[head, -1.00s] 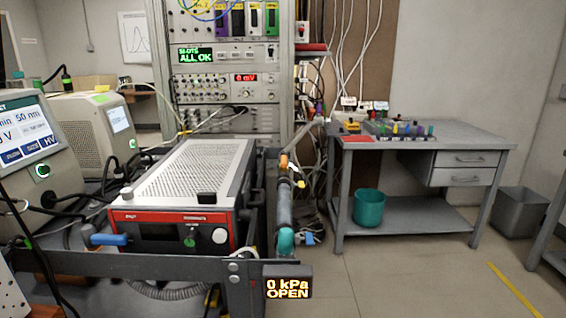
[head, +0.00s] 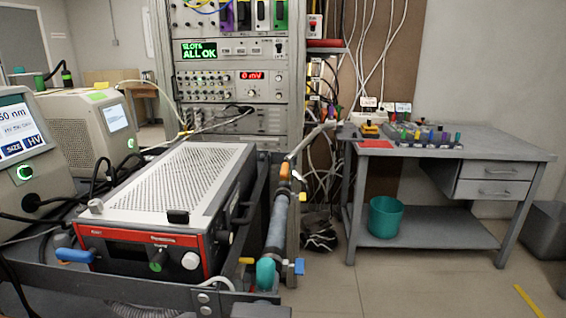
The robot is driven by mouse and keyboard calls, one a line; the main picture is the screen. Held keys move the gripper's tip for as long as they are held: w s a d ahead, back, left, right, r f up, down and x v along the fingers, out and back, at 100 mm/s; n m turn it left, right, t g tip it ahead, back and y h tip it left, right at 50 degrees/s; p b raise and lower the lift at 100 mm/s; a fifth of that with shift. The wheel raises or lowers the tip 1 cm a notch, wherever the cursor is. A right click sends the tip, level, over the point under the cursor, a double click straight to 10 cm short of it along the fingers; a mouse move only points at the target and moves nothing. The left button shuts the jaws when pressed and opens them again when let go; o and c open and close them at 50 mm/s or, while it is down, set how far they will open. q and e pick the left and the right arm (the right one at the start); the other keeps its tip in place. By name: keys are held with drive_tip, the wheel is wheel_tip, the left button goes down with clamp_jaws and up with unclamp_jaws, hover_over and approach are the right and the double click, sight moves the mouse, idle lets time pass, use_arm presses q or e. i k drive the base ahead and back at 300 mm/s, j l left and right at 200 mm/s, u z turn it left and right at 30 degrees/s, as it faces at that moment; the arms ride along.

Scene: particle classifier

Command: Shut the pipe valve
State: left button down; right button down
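A grey pipe (head: 275,226) runs along the right side of the cart, with an orange fitting (head: 284,171) at its upper end and a teal elbow (head: 266,273) at its lower end. A small blue handle (head: 299,267) sits just right of the elbow, and a small yellow piece (head: 246,261) sits just left of it. I cannot tell which of these is the pipe valve's handle, or its position. Neither of my grippers is in view.
A red-fronted instrument (head: 151,252) with a blue lever (head: 75,256) fills the cart left of the pipe. A rack (head: 227,96) stands behind. A grey workbench (head: 450,146) with a teal bin (head: 385,217) stands right. Open floor (head: 420,288) lies between.

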sight(284, 172)
drive_tip(key=i+l, duration=0.3)
drive_tip(key=i+l+u, duration=0.1)
drive_tip(key=i+l, duration=0.2)
drive_tip(key=l, duration=0.2)
drive_tip(key=i+l, duration=0.3)
drive_tip(key=l, duration=0.15)
drive_tip(key=i+l, duration=0.3)
drive_tip(key=l, duration=0.15)
drive_tip(key=i+l+u, duration=0.1)
drive_tip(key=i+l, duration=0.2)
drive_tip(key=l, duration=0.1)
